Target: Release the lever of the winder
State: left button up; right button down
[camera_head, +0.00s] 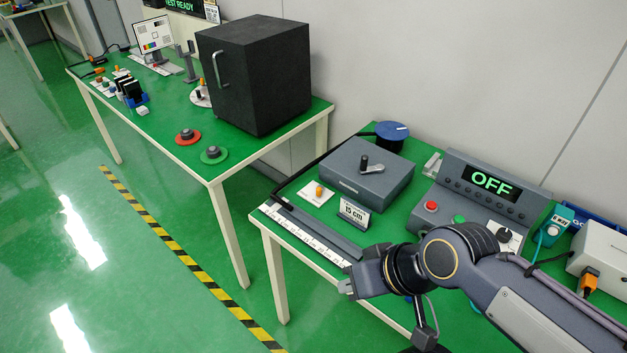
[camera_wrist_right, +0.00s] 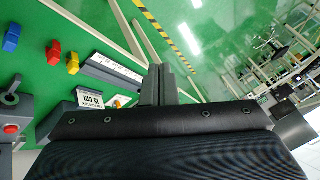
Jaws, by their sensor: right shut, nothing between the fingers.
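The winder appears to be the grey box (camera_head: 356,180) on the right-hand green table, with a dark lever (camera_head: 371,167) on its top. A blue-topped spool (camera_head: 391,133) stands behind it, with a dark strip running from it along the left side. A small "15 cm" sign (camera_head: 354,213) stands in front of the box and also shows in the right wrist view (camera_wrist_right: 91,99). My right gripper (camera_head: 344,288) is shut and empty, at the table's front edge, in front of the box and well apart from the lever. Its fingers also show in the wrist view (camera_wrist_right: 159,84). My left gripper is out of view.
A grey control panel (camera_head: 488,188) reading "OFF" stands right of the box, with a red button (camera_head: 431,207) and a knob. A white ruler strip (camera_head: 302,235) lies along the front edge. A second table (camera_head: 224,172) carries a large black box (camera_head: 255,75).

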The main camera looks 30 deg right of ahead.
jog(key=shift+s, duration=0.15)
jog(key=m+t+h+b, duration=0.2)
jog(key=m+h+b, duration=0.2)
jog(key=m+b, duration=0.3)
send_near(320, 188)
jog(key=s, duration=0.1)
jog(key=s+d+r, duration=0.1)
jog(key=s, duration=0.1)
jog(key=shift+d+r, duration=0.35)
jog(key=shift+w+f, duration=0.1)
jog(key=shift+y, duration=0.3)
jog(key=x, duration=0.9)
jog(key=shift+w+f, duration=0.15)
jog(key=shift+f, duration=0.2)
